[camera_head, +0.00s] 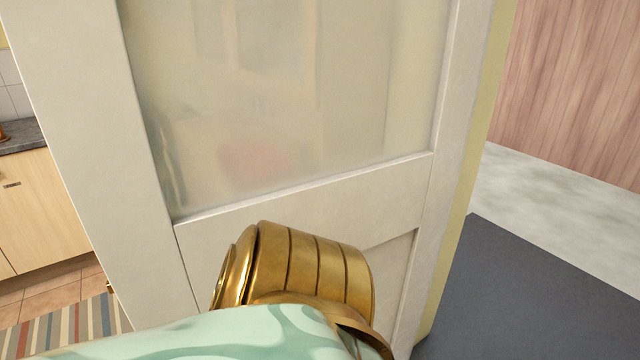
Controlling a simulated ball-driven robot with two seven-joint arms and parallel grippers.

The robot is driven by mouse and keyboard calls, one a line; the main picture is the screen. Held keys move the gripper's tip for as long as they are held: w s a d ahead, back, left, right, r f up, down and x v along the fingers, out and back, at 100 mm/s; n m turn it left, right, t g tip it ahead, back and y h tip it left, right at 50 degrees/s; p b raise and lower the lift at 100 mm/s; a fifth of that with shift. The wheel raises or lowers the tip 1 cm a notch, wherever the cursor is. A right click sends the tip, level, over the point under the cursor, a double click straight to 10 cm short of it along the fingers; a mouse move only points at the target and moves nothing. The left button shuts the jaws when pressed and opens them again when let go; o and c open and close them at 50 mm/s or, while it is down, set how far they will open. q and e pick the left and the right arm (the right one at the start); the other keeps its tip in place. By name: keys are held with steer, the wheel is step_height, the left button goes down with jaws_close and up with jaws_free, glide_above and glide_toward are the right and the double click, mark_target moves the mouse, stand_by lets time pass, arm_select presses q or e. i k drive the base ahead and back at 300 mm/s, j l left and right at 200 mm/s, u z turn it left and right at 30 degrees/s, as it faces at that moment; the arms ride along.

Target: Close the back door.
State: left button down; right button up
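The back door (320,206) fills the middle of the head view. It is cream-white with a large frosted glass pane (300,90) above and a recessed panel below. The door stands open, with the kitchen on its left and a dark grey floor and pale ground on its right. A gold and mint-green arm of mine is in front of the lower door; whether it touches the door I cannot tell. Neither gripper's fingers show.
A wooden cabinet (35,210) with a dark countertop (22,136) stands at the left. A striped rug (65,330) lies on the tiled floor at the lower left. At the right are a dark grey floor area (530,290) and a pink wooden wall (580,90).

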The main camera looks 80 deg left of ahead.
mark_target(171, 129)
steer(key=k+j, duration=0.15)
steer(key=k, duration=0.25)
steer(key=k+j, duration=0.15)
steer(key=k, duration=0.25)
steer(key=k+j, duration=0.15)
steer(key=k, duration=0.25)
steer(key=z, duration=0.05)
